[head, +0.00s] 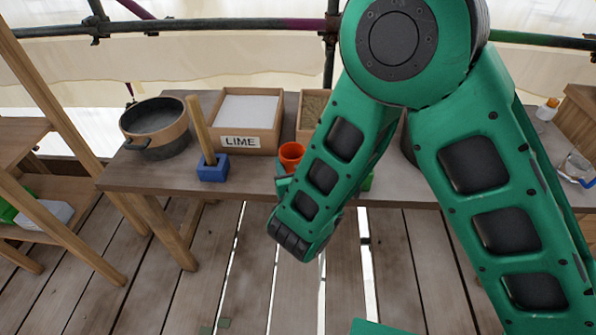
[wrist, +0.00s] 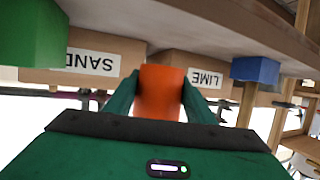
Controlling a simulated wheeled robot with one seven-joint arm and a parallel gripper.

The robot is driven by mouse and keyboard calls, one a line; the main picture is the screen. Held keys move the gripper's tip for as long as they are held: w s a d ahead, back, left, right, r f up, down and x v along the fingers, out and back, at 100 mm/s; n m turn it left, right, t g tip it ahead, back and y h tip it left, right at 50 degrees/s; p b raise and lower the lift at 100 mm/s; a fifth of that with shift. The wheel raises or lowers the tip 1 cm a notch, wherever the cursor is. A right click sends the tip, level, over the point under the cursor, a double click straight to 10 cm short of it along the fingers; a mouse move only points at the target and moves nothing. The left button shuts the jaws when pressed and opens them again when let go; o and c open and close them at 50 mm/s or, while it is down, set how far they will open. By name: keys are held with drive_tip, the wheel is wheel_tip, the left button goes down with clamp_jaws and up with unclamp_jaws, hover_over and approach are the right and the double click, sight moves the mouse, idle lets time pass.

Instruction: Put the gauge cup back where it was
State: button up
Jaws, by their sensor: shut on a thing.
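The gauge cup, which I take to be the small orange cup (head: 291,155), is near the front edge of the bench, in front of the LIME box. In the wrist view the orange cup (wrist: 160,92) sits between the two green fingers of my gripper (wrist: 161,88), which is shut on it. In the head view my gripper (head: 285,182) is mostly hidden behind my arm. I cannot tell whether the cup touches the bench top or hangs just above it.
A blue block (head: 213,170) with an upright wooden stick (head: 199,124) stands left of the cup. A green block (head: 368,182) is to the right, mostly hidden by my arm. Behind are the LIME box (head: 239,140), a SAND box (wrist: 97,59) and a round tub (head: 155,125).

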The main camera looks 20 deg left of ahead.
drive_tip(key=shift+w+d+f, duration=0.25)
drive_tip(key=shift+w+f, duration=0.4)
drive_tip(key=shift+w, duration=0.3)
drive_tip(key=shift+f, duration=1.9)
drive_tip(key=shift+f, duration=0.1)
drive_tip(key=o, duration=1)
drive_tip(key=shift+o, duration=0.2)
drive_tip(key=v, duration=1.2)
drive_tip(key=shift+s, duration=0.1)
